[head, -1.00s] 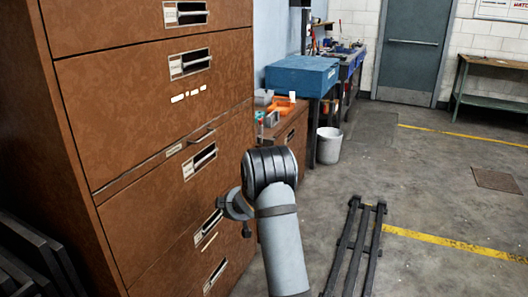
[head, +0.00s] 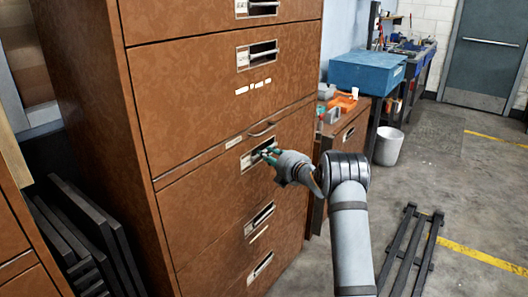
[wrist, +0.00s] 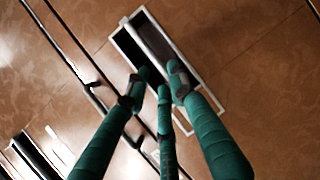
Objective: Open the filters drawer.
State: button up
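A tall brown cabinet has stacked drawers with recessed pulls in pale frames. I cannot read their labels, so I cannot tell which is the filters drawer. My gripper (head: 268,154) is at the pull (head: 249,160) of the drawer (head: 205,205) just below a thin slide-out panel.
The thin panel has a bar handle (head: 262,131) just above my gripper. Dark frames (head: 85,240) lean at the cabinet's left. A low brown cabinet (head: 347,138), a blue box (head: 367,72) and a white bin (head: 388,147) stand right. A dark rack (head: 408,250) lies on the floor.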

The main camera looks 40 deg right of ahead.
jog(key=shift+w+d+f, duration=0.1)
jog(key=shift+w+f, duration=0.05)
jog(key=shift+w, duration=0.6)
jog(key=shift+w+d+f, duration=0.1)
jog(key=shift+w, duration=0.65)
jog(key=shift+c, duration=0.6)
jog(key=c, duration=0.4)
grip_shut()
